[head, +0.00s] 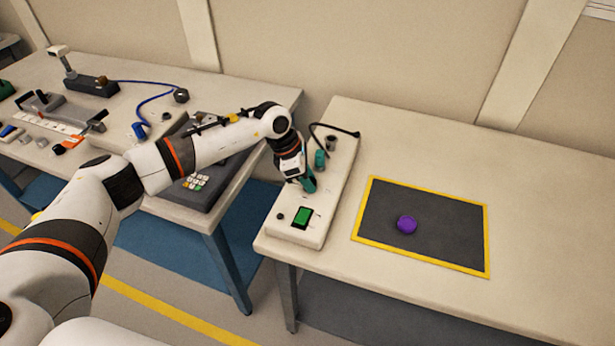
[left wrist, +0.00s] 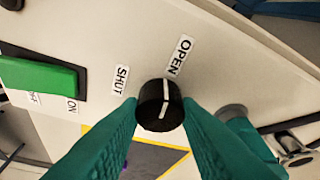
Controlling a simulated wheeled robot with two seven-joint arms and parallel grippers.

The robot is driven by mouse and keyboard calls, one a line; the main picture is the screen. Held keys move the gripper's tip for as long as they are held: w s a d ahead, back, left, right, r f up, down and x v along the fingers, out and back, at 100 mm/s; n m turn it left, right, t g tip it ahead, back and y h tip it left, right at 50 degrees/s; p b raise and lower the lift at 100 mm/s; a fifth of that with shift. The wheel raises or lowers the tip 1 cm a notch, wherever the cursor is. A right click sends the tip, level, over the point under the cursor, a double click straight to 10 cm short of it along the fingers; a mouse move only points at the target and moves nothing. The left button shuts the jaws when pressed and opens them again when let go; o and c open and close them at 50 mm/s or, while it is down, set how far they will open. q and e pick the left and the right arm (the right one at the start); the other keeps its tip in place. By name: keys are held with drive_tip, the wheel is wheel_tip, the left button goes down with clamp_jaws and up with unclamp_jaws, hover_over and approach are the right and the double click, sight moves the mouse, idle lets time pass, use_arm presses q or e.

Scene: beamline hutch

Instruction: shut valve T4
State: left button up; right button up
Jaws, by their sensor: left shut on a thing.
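A pale control box (head: 287,232) stands on the left end of the right bench. In the left wrist view a black round knob (left wrist: 160,106) with a white line sits on the box's panel (left wrist: 120,35). An OPEN label (left wrist: 180,55) and a SHUT label (left wrist: 120,80) lie beside it. The upper end of the white line points nearer to OPEN than to SHUT. My left gripper (head: 308,184) has its teal fingers on both sides of the knob, shut on it. The fingers hide the knob in the head view. I see no T4 marking. My right gripper is out of view.
A green switch (head: 303,216), with ON and OFF labels in the left wrist view, sits near the knob. A dark mat (head: 450,228) with a yellow border holds a purple round thing (head: 407,224). A cluttered bench (head: 235,88) stands to the left, across a gap.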

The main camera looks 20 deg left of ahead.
use_arm(q)
drive_tip(key=n+t, duration=0.1)
drive_tip(key=n, duration=0.2)
drive_tip(key=shift+s+y, duration=0.1)
drive_tip(key=shift+y, duration=0.2)
drive_tip(key=n+t+y+b, duration=0.1)
drive_tip(key=n, duration=0.3)
drive_tip(key=shift+d+f, duration=0.1)
drive_tip(key=shift+d, duration=0.05)
drive_tip(key=n+b, duration=0.1)
drive_tip(key=n, duration=0.1)
drive_tip(key=n+y+b, duration=0.1)
drive_tip(key=n, duration=0.1)
drive_tip(key=shift+s+d+n+t+y, duration=0.1)
drive_tip(key=shift+d+n+t+y, duration=0.05)
drive_tip(key=shift+n+t+y, duration=0.2)
drive_tip(key=shift+n+y+b, duration=0.85)
drive_tip(key=shift+n+b, duration=0.7)
drive_tip(key=shift+n, duration=0.7)
drive_tip(key=o, duration=1)
drive_tip(key=shift+r, duration=0.2)
